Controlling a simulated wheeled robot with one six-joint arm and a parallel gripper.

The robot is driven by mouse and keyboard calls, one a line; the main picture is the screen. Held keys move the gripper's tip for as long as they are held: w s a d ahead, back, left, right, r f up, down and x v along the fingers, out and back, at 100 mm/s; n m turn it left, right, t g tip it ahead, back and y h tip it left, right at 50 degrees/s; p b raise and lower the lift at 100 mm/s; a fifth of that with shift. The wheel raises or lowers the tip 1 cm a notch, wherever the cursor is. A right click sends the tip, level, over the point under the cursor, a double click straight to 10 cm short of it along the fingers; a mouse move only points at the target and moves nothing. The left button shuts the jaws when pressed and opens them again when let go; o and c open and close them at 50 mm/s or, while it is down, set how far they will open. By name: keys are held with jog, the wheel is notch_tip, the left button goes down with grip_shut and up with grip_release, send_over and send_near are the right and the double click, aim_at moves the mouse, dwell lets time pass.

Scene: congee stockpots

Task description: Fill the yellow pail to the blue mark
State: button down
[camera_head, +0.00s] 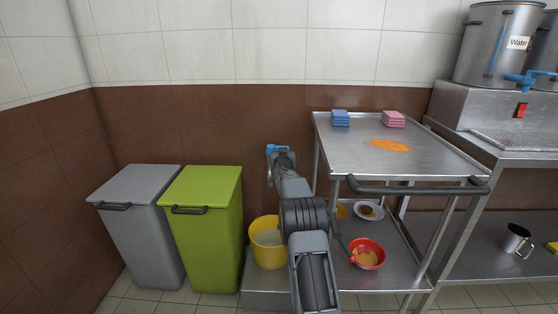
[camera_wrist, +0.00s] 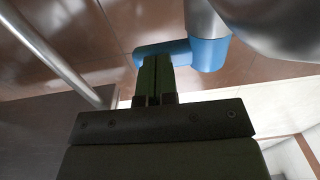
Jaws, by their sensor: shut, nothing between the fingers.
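The yellow pail (camera_head: 258,247) stands upright on a low steel platform (camera_head: 262,282) beside the cart. Its right side is hidden by my arm. Something pale shows inside it, but I cannot tell its level, and no blue mark is visible. My gripper (camera_head: 279,153) is raised above and slightly right of the pail in the picture. In the wrist view its fingers (camera_wrist: 157,76) are shut together and empty, close to a blue tap-like part (camera_wrist: 207,52) on a steel pipe. I cannot tell whether they touch it. A blue part (camera_head: 274,148) also shows at the gripper in the head view.
A steel cart (camera_head: 350,147) carries blue cloths (camera_head: 340,118), pink cloths (camera_head: 394,119) and an orange spill (camera_head: 388,145). A red bowl (camera_head: 368,254) is on its lower shelf. Grey (camera_head: 140,235) and green bins (camera_head: 207,240) stand left. A "Water" pot (camera_head: 490,50) with a blue tap (camera_head: 524,79) is right.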

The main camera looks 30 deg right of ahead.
jog(key=v, duration=1.4)
jog(key=shift+w, duration=0.15)
jog(key=shift+a, duration=0.1)
